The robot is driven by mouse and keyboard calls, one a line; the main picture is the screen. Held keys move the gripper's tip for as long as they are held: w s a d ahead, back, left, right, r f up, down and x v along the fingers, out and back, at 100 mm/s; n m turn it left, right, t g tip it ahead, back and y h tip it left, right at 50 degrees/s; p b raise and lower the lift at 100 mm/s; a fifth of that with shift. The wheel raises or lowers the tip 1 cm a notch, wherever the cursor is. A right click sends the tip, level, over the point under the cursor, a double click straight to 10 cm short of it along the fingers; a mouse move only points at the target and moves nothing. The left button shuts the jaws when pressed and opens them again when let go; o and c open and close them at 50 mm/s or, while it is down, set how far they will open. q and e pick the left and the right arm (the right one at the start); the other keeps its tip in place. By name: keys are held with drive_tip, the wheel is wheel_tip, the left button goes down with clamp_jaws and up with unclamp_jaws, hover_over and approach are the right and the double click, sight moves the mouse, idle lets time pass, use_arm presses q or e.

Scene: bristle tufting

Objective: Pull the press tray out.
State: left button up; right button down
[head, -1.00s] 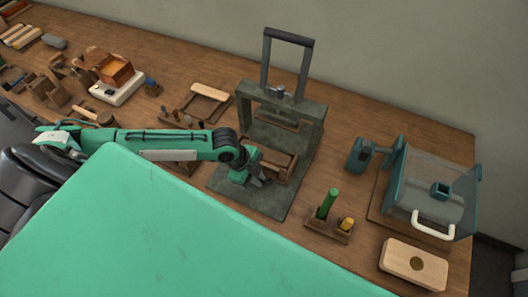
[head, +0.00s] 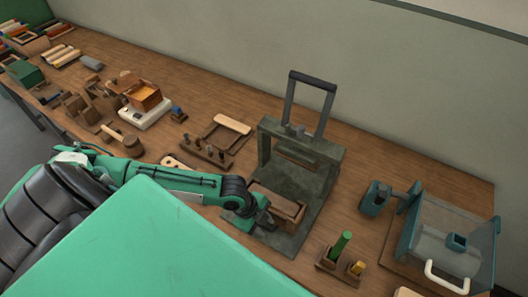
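The press (head: 300,143) is a dark grey-green frame with a tall lever handle (head: 313,80), standing on a flat base plate (head: 287,241). The press tray (head: 276,203), brown and wooden, lies on the plate in front of the frame, mostly clear of it. My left gripper (head: 265,216) is at the tray's near left side, its dark fingers against or very close to the tray's front. The gap between the fingers is too small and hidden to judge. My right gripper is out of view.
A small holder with a green and a yellow piece (head: 340,263) stands right of the plate. A teal clear-sided machine (head: 447,246) is farther right. A peg rack (head: 207,152) and a wooden mallet (head: 127,142) lie left. My green body covers the lower left.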

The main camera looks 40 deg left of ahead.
use_arm(q)
drive_tip(key=shift+a+r, duration=0.25)
drive_tip(key=shift+r, duration=0.15)
drive_tip(key=b+v, duration=0.2)
drive_tip(key=v, duration=1.1)
